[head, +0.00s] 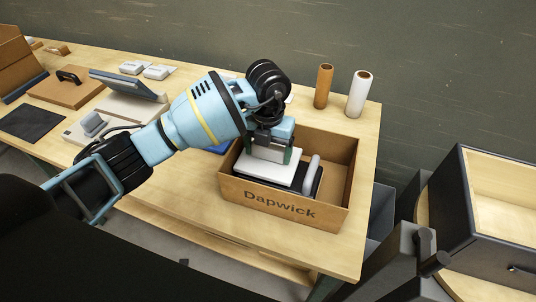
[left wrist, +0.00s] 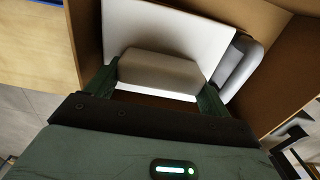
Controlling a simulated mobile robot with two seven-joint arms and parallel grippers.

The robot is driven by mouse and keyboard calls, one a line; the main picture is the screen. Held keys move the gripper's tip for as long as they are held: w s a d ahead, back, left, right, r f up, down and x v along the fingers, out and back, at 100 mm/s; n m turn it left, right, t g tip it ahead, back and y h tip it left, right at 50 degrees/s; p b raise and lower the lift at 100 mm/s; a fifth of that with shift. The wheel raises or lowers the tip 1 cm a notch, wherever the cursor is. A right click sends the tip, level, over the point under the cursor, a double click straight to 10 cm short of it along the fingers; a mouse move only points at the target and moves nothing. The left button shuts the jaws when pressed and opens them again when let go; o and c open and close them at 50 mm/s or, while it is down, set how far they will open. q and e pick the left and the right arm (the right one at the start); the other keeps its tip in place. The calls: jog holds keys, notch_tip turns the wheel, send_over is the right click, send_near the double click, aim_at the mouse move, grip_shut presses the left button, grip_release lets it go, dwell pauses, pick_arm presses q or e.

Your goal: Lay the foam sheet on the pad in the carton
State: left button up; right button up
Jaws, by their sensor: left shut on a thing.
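The carton (head: 311,211), an open brown box marked "Dapwick", stands at the right end of the table. My left gripper (head: 268,155) points down into it, shut on a pale block (left wrist: 158,70). A white flat sheet (head: 262,174), which I take for the foam sheet, lies directly under the block; it also shows in the left wrist view (left wrist: 165,25). I cannot tell whether block and sheet are joined. A dark thing (head: 260,195) shows below the sheet, with a grey rounded bar (head: 312,176) beside it. The pad is not clearly seen. My right gripper is out of view.
A brown roll (head: 323,86) and a white roll (head: 359,94) stand behind the carton. A dark square sheet (head: 32,123), a brown flat box (head: 68,89) and white packs (head: 145,69) lie left on the table. A dark open drawer unit (head: 490,215) is at the right.

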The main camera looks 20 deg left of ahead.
pick_arm(q)
jog(key=shift+f, duration=1.05)
jog(key=shift+f, duration=0.15)
jog(key=o, duration=0.9)
notch_tip(320, 180, up, 12)
jog(key=shift+r, duration=0.15)
